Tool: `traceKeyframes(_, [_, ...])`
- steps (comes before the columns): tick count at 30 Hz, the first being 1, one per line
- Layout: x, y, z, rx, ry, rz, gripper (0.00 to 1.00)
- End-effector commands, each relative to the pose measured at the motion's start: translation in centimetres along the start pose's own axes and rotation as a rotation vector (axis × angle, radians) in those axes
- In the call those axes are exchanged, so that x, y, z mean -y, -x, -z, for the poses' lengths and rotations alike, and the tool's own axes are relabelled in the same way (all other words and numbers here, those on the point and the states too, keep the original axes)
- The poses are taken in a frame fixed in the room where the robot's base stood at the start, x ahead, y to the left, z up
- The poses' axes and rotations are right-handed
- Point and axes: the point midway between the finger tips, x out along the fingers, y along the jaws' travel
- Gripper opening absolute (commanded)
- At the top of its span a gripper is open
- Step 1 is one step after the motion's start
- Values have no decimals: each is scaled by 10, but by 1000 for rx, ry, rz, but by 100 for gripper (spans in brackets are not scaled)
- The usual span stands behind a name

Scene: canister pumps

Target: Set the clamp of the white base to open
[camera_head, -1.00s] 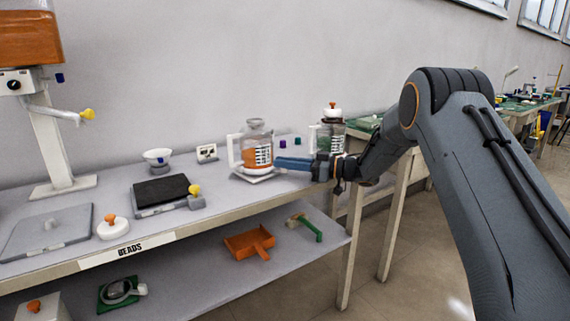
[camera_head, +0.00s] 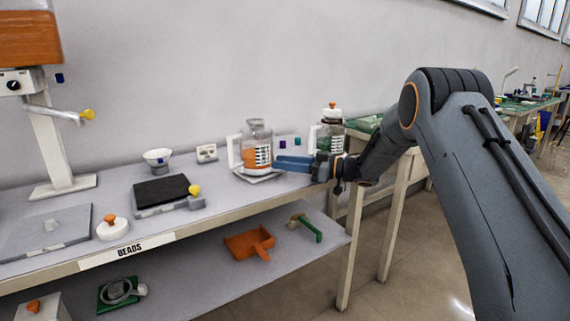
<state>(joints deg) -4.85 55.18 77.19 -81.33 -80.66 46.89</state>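The white base (camera_head: 259,179) is a low plate near the right end of the bench top. A clear canister (camera_head: 257,146) with a white handle at its left, orange contents and a striped label stands on it. My gripper (camera_head: 277,164) reaches in from the right, its blue fingers pointing left. The fingertips are close to the right side of the base and the canister's lower part; I cannot tell whether they touch. The clamp is too small or hidden to make out. Two blue finger edges show, but any gap between them is unclear.
A second canister (camera_head: 331,131) with dark green contents and an orange-knobbed lid stands just behind my gripper. A black-topped scale (camera_head: 161,190), a white bowl (camera_head: 157,157) and a white lid (camera_head: 113,229) are further left. The wall is close behind.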

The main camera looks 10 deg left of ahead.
Motion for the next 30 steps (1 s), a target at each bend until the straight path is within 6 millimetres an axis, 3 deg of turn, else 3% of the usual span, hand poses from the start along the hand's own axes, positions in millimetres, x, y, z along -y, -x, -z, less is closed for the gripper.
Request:
traceKeyframes(5, [0,7,0,0,0,-1,31])
traceKeyframes(18, [0,70,0,0,0,-1,31])
traceKeyframes(30, [0,78,0,0,0,0,30])
